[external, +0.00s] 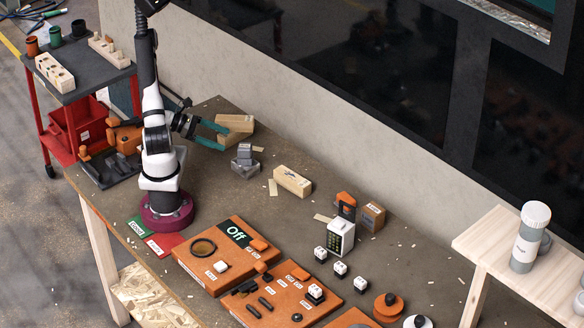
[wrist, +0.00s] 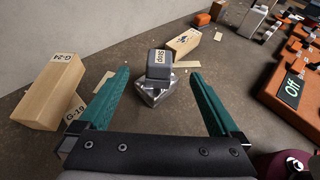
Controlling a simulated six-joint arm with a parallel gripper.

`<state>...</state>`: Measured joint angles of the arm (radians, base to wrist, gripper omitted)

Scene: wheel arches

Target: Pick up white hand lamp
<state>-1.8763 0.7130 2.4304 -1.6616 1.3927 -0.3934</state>
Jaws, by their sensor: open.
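No item is clearly labelled as the white hand lamp. The likeliest is a white upright box with a dark front panel (external: 340,238), standing mid-table. A white item in the wrist view's upper right (wrist: 254,22) may be the same one. My gripper (external: 224,139) is at the table's back left, well left of the box. Its teal fingers are spread wide and empty in the wrist view (wrist: 161,73).
Wooden blocks (wrist: 48,88) lie beside the left finger. Another wooden block (external: 292,181) lies between gripper and white box. Orange and brown blocks (external: 372,216) stand behind the box. Orange panels (external: 228,255) fill the front. A white-grey cylinder (external: 529,240) stands on the right bench.

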